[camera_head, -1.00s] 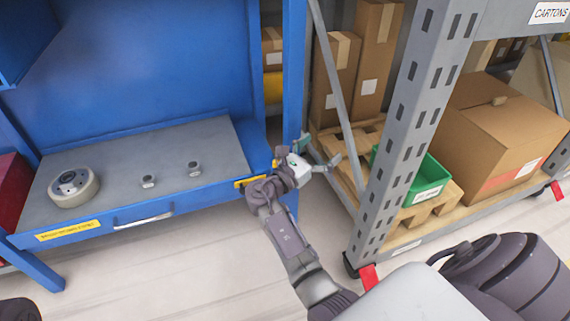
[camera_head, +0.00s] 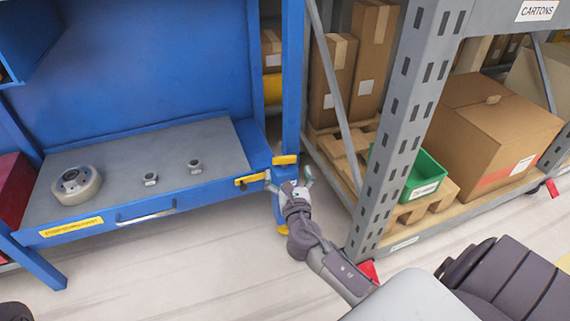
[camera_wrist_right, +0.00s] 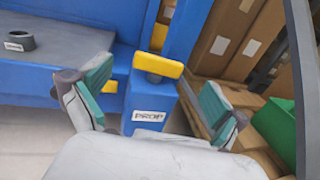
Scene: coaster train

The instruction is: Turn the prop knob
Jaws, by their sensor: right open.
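The prop knob (camera_head: 285,160) is a yellow bar handle on top of a blue block at the right end of the blue workbench. In the right wrist view the prop knob (camera_wrist_right: 158,65) lies crosswise above a white PROP label (camera_wrist_right: 149,116). My right gripper (camera_head: 287,178) is open and empty, just on the near side of the knob. In the right wrist view the fingers of my right gripper (camera_wrist_right: 156,88) spread to either side of the block, with the knob ahead between them and no contact visible.
Another yellow handle (camera_head: 250,180) sits on the bench front, left of the gripper. A wheel-like part (camera_head: 76,187) and two small fittings lie on the bench top. A grey rack post (camera_head: 398,130) stands close on the right, with a green bin (camera_head: 424,176) behind it.

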